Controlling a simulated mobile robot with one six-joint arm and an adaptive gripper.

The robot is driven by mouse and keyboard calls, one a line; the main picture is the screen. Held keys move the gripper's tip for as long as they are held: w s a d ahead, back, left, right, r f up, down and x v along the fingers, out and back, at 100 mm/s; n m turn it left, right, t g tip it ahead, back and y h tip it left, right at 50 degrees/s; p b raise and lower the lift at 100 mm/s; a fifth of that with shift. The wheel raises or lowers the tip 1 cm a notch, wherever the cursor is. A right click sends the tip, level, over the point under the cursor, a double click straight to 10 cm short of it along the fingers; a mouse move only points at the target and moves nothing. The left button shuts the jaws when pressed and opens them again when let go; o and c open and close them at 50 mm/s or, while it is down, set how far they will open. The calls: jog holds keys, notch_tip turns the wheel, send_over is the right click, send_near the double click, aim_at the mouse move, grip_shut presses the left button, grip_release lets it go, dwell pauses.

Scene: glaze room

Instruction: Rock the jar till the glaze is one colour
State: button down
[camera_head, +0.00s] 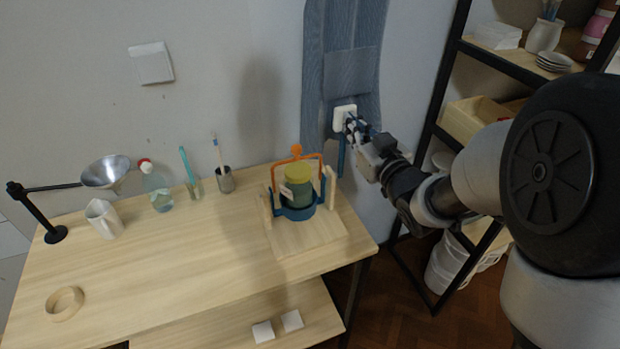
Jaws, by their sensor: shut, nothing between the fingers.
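The jar (299,190) sits upright in a blue ring cradle (296,214) on the right part of the table. It has a yellow-green lid and a dark green body with a small pale label. Whether the glaze inside is one colour cannot be told at this size. An orange handle with a round knob (297,150) arches over the jar. Wooden uprights (330,187) flank the cradle on a wooden base. My gripper (352,124) is shut and empty, up and to the right of the jar, apart from it, in front of the blue apron.
A blue apron (352,70) hangs behind my gripper, with a white square (344,112) beside the fingertips. Dark-framed shelves (452,80) stand right. The table's middle is clear.

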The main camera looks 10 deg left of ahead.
dwell(0.4)
jog(key=shift+b+x, duration=0.6)
jog(key=shift+x, duration=1.25)
jog(key=shift+f, duration=0.15)
jog(key=shift+w+a+f+b, duration=0.3)
jog(key=shift+w+a, duration=0.2)
jog(key=shift+w, duration=0.25)
jog(key=shift+w+a+f+b, duration=0.15)
jog(key=shift+w+a+b, duration=0.15)
jog(key=shift+w+a, duration=0.3)
jog(key=shift+w+d, duration=0.1)
